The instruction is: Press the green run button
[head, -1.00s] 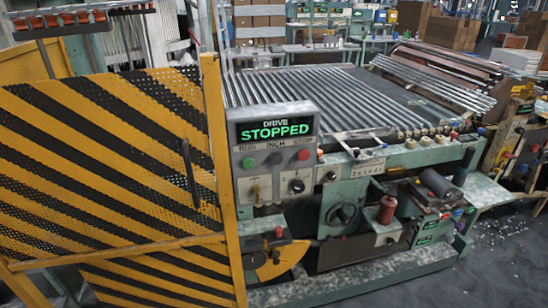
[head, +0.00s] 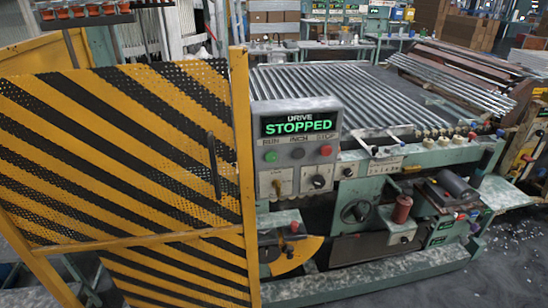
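The green run button (head: 270,157) sits at the left of a row on the grey control panel (head: 262,185), under the label RUN. A dark button (head: 298,153) under INCH and a red button (head: 326,151) under STOP are to its right. The display (head: 299,124) above reads DRIVE STOPPED in green letters. Neither of my grippers is in the head view.
A yellow and black striped mesh guard (head: 120,150) with a dark handle (head: 213,165) stands just left of the panel. Grey floor (head: 480,275) is open at the lower right.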

